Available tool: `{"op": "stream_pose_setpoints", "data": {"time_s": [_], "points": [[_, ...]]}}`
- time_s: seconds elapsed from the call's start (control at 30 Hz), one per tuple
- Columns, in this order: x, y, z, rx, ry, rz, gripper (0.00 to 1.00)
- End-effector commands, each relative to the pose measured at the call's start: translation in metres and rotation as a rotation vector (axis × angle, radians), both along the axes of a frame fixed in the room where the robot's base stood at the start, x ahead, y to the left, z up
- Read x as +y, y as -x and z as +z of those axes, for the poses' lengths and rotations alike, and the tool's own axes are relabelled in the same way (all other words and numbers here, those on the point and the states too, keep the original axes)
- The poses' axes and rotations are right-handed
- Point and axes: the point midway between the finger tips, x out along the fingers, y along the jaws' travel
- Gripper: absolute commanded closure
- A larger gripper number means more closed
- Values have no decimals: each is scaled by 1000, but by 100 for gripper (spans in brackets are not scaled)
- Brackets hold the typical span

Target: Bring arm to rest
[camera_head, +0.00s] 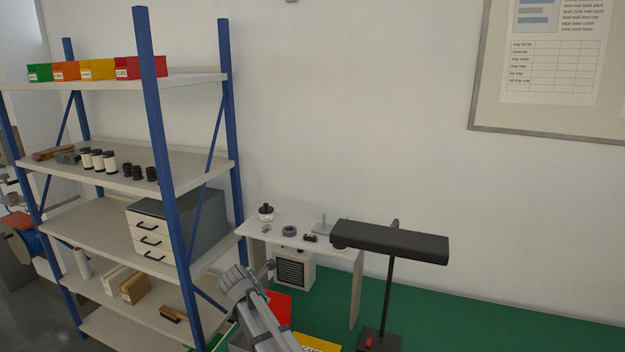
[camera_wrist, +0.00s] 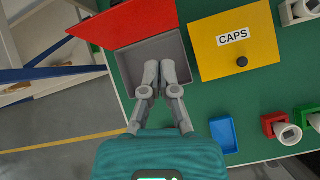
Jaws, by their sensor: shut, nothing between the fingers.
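My gripper (camera_wrist: 158,78) is shut and empty. In the wrist view it hangs over a grey box (camera_wrist: 123,72) whose red lid (camera_wrist: 120,25) stands open. The part of the box behind the fingers is hidden.
A yellow CAPS lid (camera_wrist: 265,57) with a dark knob lies right of the open box. A blue tray (camera_wrist: 224,135) and red and green holders with white pieces sit nearby. A black lamp (camera_head: 390,242) stands right of my arm. A blue-post rack (camera_head: 165,180) is at left.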

Motion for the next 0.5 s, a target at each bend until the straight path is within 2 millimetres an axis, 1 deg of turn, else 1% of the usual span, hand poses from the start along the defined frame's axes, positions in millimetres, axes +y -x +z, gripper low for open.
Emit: {"op": "stream_pose_setpoints", "data": {"time_s": [0.03,0.2,0.37,0.5], "points": [[-20,7,-2,4,-40,-71,100],[-78,24,-11,10,-200,-354,100],[-129,45,-18,10,-341,-634,100],[-169,66,-24,6,-453,-883,100]]}}
